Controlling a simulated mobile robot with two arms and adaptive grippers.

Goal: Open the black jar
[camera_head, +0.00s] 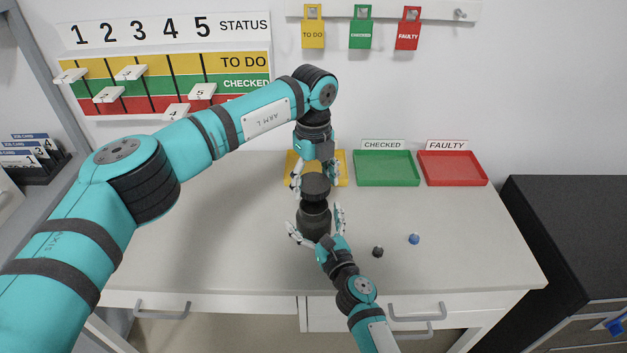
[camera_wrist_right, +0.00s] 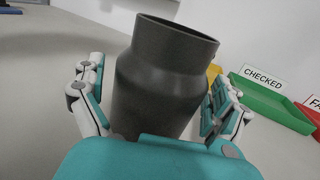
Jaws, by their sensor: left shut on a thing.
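The black jar (camera_head: 314,220) stands on the table in the head view. In the right wrist view the jar (camera_wrist_right: 160,85) shows a bare, open rim and no lid on it. The dark round lid (camera_head: 315,186) is directly above the jar in the head view, apart from its body. My left gripper (camera_head: 315,182) points down and is shut on the lid. My right gripper (camera_head: 316,224) reaches around the jar from the front, a finger on each side. It also shows in the right wrist view (camera_wrist_right: 160,110). Whether both its fingers touch the jar is unclear.
A yellow tray (camera_head: 341,181) lies partly hidden behind my left gripper. A green tray (camera_head: 387,168) and a red tray (camera_head: 452,168) stand to its right. A black piece (camera_head: 377,252) and a blue piece (camera_head: 414,239) lie right of the jar. The table's left side is clear.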

